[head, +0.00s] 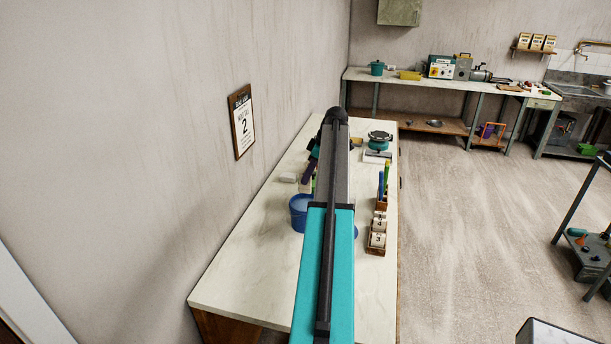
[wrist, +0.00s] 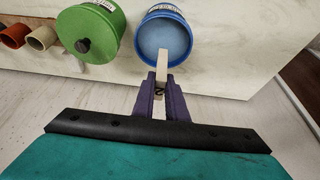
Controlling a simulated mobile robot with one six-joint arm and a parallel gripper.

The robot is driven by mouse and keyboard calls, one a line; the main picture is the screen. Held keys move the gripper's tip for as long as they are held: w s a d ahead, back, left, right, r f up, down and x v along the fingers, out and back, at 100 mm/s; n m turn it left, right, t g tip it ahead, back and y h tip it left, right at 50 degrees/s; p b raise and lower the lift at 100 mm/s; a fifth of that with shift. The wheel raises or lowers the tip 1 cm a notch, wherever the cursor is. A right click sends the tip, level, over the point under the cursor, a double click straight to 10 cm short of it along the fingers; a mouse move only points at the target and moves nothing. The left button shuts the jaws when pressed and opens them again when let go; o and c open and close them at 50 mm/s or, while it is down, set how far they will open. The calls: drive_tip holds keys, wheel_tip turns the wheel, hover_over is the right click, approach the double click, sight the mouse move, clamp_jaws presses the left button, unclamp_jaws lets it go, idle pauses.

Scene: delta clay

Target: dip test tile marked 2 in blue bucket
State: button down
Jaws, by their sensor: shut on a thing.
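My gripper (wrist: 161,84) is shut on a pale narrow tile marked 2 (wrist: 162,66), with a purple finger on each side of it. The tile's far end overlaps the near rim of the blue bucket (wrist: 187,59) in the wrist view. The bucket holds a pale, whitish-blue liquid. I cannot tell whether the tile touches the liquid. In the head view the blue bucket (head: 298,217) stands on the near table, partly behind my arm. My gripper (head: 307,178) shows above and behind it, and the tile is not clear there.
A green lidded bucket (wrist: 88,34) stands left of the blue one in the wrist view, with brown cups (wrist: 41,38) beyond. In the head view, wooden racks with tiles (head: 377,241) stand at the table's right edge. A wall sign reads 2 (head: 242,124). The table's front is clear.

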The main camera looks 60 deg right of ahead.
sight(310, 193)
drive_tip(key=shift+f, duration=0.15)
drive_tip(key=shift+f+b, duration=2.2)
drive_tip(key=shift+f, duration=2.25)
drive_tip(key=shift+f+b, duration=0.45)
drive_tip(key=shift+f, duration=0.05)
drive_tip(key=shift+r, duration=0.15)
idle(0.8)
drive_tip(key=shift+r+p, duration=1.45)
drive_tip(key=shift+r, duration=2.3)
